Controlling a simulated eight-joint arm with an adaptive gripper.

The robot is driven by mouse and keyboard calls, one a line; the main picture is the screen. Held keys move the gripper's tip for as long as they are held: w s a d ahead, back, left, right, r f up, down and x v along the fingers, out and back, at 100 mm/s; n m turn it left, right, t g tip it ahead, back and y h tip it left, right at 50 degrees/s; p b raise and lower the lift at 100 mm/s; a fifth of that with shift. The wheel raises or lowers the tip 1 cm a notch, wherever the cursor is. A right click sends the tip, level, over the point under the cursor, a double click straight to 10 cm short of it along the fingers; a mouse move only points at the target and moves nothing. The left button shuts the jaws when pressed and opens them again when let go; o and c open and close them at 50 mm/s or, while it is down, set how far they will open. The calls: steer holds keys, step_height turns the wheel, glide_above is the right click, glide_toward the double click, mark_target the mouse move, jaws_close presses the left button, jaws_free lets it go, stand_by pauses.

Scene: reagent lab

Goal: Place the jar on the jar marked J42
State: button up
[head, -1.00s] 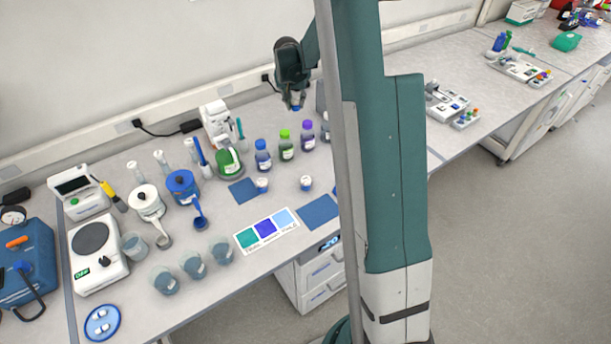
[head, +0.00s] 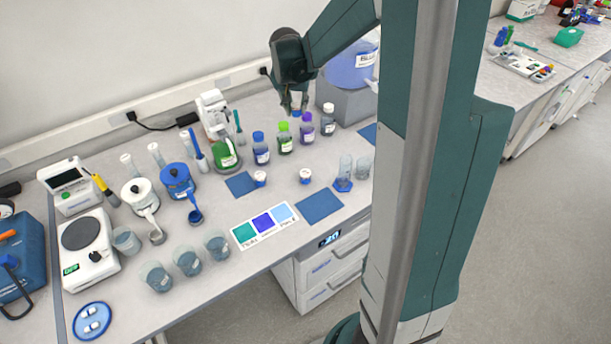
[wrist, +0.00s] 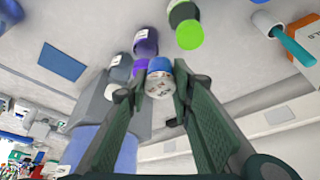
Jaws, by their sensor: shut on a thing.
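My gripper (head: 293,102) is high over the back of the bench, near the bottles. It is shut on a small jar (wrist: 158,84) with a blue part and a white face with dark print too small to read. In the head view only a bit of blue shows between the fingers. Two similar small jars with blue and white parts stand apart on the bench: the left jar (head: 260,179) beside a blue mat, the right jar (head: 305,177) in the open. I cannot read which is marked J42.
Bottles with blue (head: 260,150), green (head: 284,140), purple (head: 306,130) and white (head: 328,120) caps stand close below my gripper. A large blue container (head: 350,70) on a grey block is to the right. Blue mats (head: 320,206) and a colour card (head: 264,224) lie in front.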

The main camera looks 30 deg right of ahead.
steer(key=s+a+b, duration=0.2)
steer(key=s+a, duration=0.1)
steer(key=s, duration=0.5)
steer(key=s+a+f+b, duration=0.1)
steer(key=s+a+b, duration=0.2)
steer(key=s, duration=0.6)
steer(key=shift+a, duration=0.65)
steer(key=shift+w+f, duration=0.1)
steer(key=shift+f, duration=0.05)
steer(key=b, duration=0.1)
glide_above(305, 172)
steer(key=shift+f, duration=2.8)
steer(key=shift+f+b, duration=0.55)
steer(key=shift+f, duration=1.55)
steer(key=shift+f, duration=0.2)
steer(key=o, duration=0.8)
steer(key=shift+o, duration=0.2)
steer(key=shift+r, duration=0.2)
steer(key=p+v, duration=0.2)
steer(key=v, duration=1)
